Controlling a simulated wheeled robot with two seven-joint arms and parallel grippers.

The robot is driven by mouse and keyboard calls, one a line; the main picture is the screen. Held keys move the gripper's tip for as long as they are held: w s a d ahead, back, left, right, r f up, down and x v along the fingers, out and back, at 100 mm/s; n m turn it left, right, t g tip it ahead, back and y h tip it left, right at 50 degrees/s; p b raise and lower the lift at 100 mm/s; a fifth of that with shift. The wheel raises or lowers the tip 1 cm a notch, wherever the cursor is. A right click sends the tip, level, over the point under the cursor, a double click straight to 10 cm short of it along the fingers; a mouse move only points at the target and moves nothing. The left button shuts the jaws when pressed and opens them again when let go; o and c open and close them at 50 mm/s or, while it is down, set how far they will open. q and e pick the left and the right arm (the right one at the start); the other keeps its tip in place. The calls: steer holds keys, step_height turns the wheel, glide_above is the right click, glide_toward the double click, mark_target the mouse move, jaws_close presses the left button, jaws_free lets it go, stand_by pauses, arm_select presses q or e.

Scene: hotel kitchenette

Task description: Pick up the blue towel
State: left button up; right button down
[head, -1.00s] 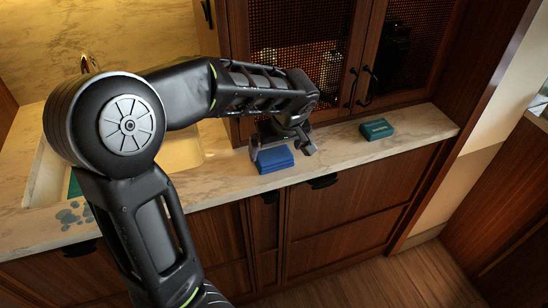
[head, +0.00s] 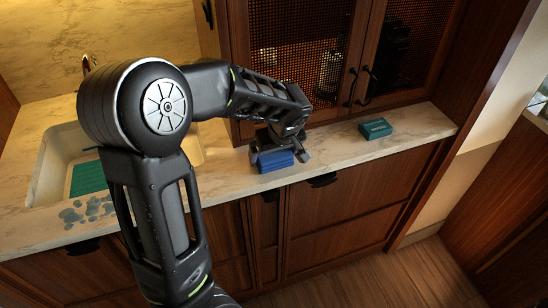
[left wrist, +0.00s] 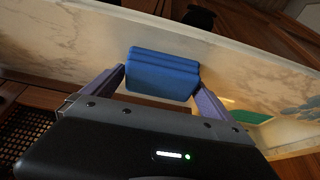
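The blue towel (head: 275,161) is a folded block on the marble counter, near its front edge. It also shows in the left wrist view (left wrist: 162,75), in front of my left gripper. My left gripper (head: 279,148) is at the towel, tilted down over it, and hides part of it in the head view. In the left wrist view its two fingers (left wrist: 160,92) are spread, one on each side of the towel. The fingertips are close to the towel's sides; I cannot tell whether they touch. My right gripper is in neither view.
A teal folded block (head: 376,128) lies on the counter to the right. A sink (head: 50,172) with a green sheet (head: 88,178) is at the left, with grey spots (head: 88,210) before it. Cabinet doors with black handles (head: 352,87) rise behind the counter.

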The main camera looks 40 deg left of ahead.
arm_select(q)
steer(key=c, duration=0.9)
steer(key=shift+r, duration=0.15)
steer(key=shift+c, duration=0.2)
step_height(320, 180, up, 10)
steer(key=shift+f+b, duration=0.15)
steer(key=shift+b, duration=0.55)
